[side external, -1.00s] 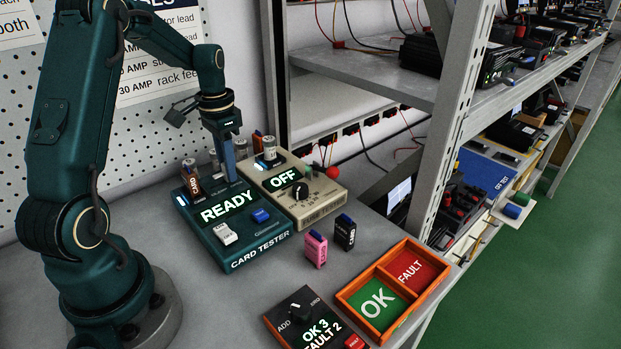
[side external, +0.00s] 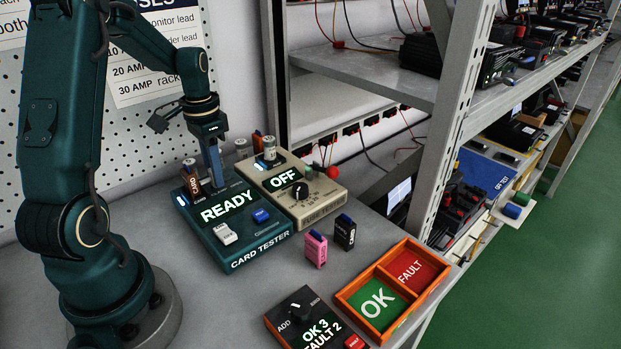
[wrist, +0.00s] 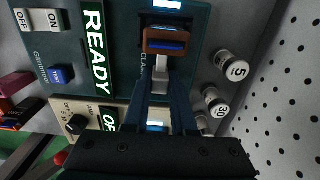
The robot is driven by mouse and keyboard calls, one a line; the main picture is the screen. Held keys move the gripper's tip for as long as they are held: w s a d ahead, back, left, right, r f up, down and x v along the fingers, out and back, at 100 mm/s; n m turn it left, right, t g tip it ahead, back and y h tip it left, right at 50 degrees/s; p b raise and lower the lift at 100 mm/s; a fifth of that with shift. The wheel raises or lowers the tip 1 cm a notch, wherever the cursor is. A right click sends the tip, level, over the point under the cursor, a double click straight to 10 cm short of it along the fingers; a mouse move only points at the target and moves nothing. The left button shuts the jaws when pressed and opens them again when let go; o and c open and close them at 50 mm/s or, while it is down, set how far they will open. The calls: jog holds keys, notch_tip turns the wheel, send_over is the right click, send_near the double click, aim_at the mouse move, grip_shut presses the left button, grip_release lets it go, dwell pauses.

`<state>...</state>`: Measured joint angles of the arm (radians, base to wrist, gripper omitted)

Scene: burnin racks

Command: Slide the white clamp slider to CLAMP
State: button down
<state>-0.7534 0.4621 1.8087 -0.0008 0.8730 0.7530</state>
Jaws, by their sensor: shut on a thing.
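The dark teal card tester (side external: 232,240) shows READY on its screen. A brown card (side external: 192,186) stands in its slot at the back left; it also shows in the wrist view (wrist: 167,40). My gripper (side external: 219,180) reaches down onto the tester's back part, just right of the brown card. In the wrist view its blue fingers (wrist: 160,92) are shut on the white clamp slider (wrist: 161,76), close to the card. Part of the CLAMP lettering shows beside it; the rest is covered. The slider is hidden behind the fingers in the side view.
A beige unit (side external: 312,203) reading OFF stands right of the tester. A pink card (side external: 315,248) and a black card (side external: 345,232) stand in front. An orange OK/FAULT tray (side external: 428,247) and a black counter box (side external: 310,318) are at the front right. Numbered cylinders (wrist: 233,66) stand behind.

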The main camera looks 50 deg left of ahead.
aim_at(209, 170)
jog(key=shift+s+a, duration=0.1)
jog(key=shift+s, duration=0.35)
jog(key=c, duration=0.7)
grip_release()
jog(key=shift+r, duration=2.6)
